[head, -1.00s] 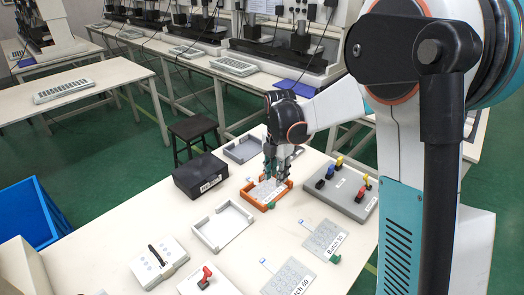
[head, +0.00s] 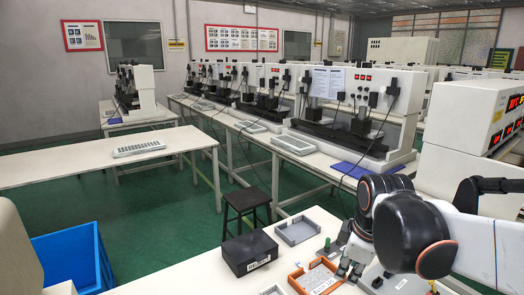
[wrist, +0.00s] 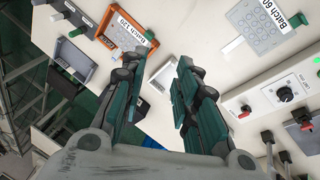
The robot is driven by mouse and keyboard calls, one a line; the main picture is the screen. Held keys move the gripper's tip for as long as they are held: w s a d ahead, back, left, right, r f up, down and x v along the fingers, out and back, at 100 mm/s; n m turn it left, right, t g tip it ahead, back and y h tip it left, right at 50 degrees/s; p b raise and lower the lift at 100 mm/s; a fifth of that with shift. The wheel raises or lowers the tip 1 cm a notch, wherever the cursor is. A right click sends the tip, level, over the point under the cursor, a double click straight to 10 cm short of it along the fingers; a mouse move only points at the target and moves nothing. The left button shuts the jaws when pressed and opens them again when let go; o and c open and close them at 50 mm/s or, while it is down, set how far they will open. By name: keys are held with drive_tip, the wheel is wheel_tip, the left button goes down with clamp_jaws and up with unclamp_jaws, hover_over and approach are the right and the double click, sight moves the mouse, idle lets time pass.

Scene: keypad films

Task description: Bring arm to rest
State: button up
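My gripper (head: 350,262) is raised above the table at the lower right of the head view, right of the orange tray. In the wrist view its two teal-and-black fingers (wrist: 157,65) stand apart with nothing between them. The orange tray (head: 294,286) holds a keypad film labelled "Batch 120"; the tray also shows at the top of the wrist view (wrist: 97,35). A film labelled "Batch 60" (wrist: 255,22) lies on the table in the wrist view.
A black box (head: 250,253) and a grey tray (head: 309,226) stand on the worktable near the orange tray. A panel with a knob (wrist: 285,95) is at the wrist view's right. A stool (head: 246,205) stands behind the table. A blue bin (head: 75,257) is at left.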

drive_tip(key=s+m+t, duration=0.3)
drive_tip(key=s+m, duration=0.9)
drive_tip(key=shift+s+r, duration=0.3)
idle(0.4)
